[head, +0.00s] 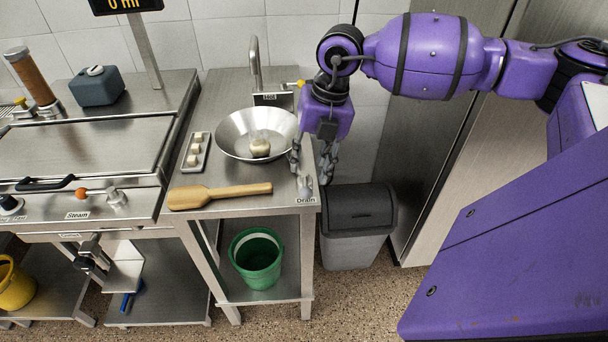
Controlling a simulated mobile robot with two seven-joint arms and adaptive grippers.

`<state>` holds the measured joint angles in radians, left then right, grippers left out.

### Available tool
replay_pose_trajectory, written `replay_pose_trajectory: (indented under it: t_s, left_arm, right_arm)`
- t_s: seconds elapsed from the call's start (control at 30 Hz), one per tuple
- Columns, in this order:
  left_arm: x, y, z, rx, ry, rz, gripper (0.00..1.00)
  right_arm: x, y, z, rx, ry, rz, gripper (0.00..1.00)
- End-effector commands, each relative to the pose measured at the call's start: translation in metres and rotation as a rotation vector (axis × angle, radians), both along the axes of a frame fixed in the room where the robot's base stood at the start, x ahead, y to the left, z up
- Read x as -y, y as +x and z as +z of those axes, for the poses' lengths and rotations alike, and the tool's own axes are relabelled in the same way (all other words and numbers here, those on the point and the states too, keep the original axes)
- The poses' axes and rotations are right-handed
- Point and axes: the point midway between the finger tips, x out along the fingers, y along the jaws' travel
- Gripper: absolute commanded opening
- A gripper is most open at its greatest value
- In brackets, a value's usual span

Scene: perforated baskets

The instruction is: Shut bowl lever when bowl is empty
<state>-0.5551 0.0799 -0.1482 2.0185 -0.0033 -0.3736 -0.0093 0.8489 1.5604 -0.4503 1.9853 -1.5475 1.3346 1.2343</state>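A wide metal bowl (232,137) sits on the steel counter. A small pale thing (259,148), partly see-through at its top, shows in the bowl's lower part; I cannot tell just what it is. A small metal lever (305,184) stands at the counter's front right corner, above a label reading "Drain". My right gripper (311,177) points down over that corner, at the bowl's right edge. Its two fingers are spread apart, one on each side of the lever, with nothing seen held. I cannot tell whether a finger touches the lever. My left gripper is out of view.
A wooden paddle (222,195) lies along the counter's front. A tap (254,65) rises behind. A green bucket (257,257) stands on the shelf below, a grey bin (357,225) to the right.

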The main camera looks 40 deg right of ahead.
Motion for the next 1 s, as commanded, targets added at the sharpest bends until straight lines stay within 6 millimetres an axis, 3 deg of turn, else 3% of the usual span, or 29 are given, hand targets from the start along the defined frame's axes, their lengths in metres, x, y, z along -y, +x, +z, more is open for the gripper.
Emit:
replay_pose_trajectory:
  t_s: [0.1, 0.3, 0.63, 0.93, 1.0]
  left_arm:
    - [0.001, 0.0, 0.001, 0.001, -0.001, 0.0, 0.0]
    - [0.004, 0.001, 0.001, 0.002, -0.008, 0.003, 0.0]
    - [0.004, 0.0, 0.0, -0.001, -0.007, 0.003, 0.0]
    - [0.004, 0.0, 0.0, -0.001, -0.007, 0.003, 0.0]
    - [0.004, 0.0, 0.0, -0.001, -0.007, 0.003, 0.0]
  right_arm:
    - [-0.004, 0.002, -0.021, -0.002, 0.004, 0.001, 0.37]
    - [-0.007, 0.005, -0.043, 0.0, 0.003, 0.001, 0.37]
    - [-0.008, 0.005, -0.048, 0.0, 0.002, 0.001, 0.37]
    - [-0.008, 0.006, -0.048, 0.001, 0.003, 0.001, 0.01]
    - [-0.008, 0.006, -0.048, 0.001, 0.003, 0.001, 0.0]
